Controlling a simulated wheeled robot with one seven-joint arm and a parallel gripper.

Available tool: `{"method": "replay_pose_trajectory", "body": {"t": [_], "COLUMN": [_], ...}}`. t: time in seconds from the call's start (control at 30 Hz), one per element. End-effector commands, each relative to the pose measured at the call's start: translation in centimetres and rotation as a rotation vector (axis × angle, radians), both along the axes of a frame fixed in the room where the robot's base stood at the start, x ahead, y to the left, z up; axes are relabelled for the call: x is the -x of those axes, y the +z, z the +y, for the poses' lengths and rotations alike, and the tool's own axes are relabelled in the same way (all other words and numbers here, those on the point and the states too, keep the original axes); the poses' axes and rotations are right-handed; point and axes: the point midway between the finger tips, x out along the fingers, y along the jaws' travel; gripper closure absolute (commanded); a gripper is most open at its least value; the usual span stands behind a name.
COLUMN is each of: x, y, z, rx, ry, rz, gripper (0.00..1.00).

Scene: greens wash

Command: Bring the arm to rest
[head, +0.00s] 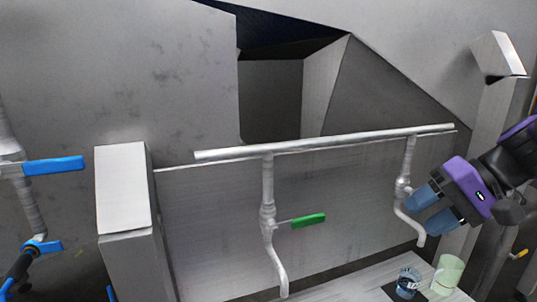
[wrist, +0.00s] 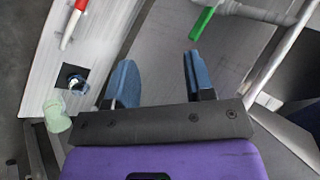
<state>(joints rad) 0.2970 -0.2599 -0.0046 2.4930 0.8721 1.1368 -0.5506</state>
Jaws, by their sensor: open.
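My gripper (head: 428,209) is at the right in the head view, a purple body with two blue fingers. The fingers stand apart with nothing between them. They are beside the right-hand tap pipe (head: 402,190); I cannot tell whether they touch it. In the wrist view my gripper (wrist: 160,72) also shows open, with an empty gap over grey metal. My arm reaches in from the right edge of the head view.
A tap with a green handle (head: 309,220) hangs from the horizontal pipe (head: 330,140). A clear glass (head: 408,281) and pale green cup (head: 448,270) stand on the ledge below. A blue-handled valve (head: 54,165) is left. A red-and-white object (wrist: 72,24) lies on the ledge.

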Motion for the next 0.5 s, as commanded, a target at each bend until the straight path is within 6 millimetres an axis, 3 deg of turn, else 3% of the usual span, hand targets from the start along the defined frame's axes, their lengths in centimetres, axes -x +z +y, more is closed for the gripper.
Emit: {"method": "replay_pose_trajectory", "body": {"t": [0.2,0.5], "x": [4.7,8.4], "y": [1.3,4.1], "z": [-0.2,-2.6], "rx": [0.324,0.688], "ry": [0.079,0.065], "rz": [-0.053,-0.238], "gripper": [0.51,0.51]}}
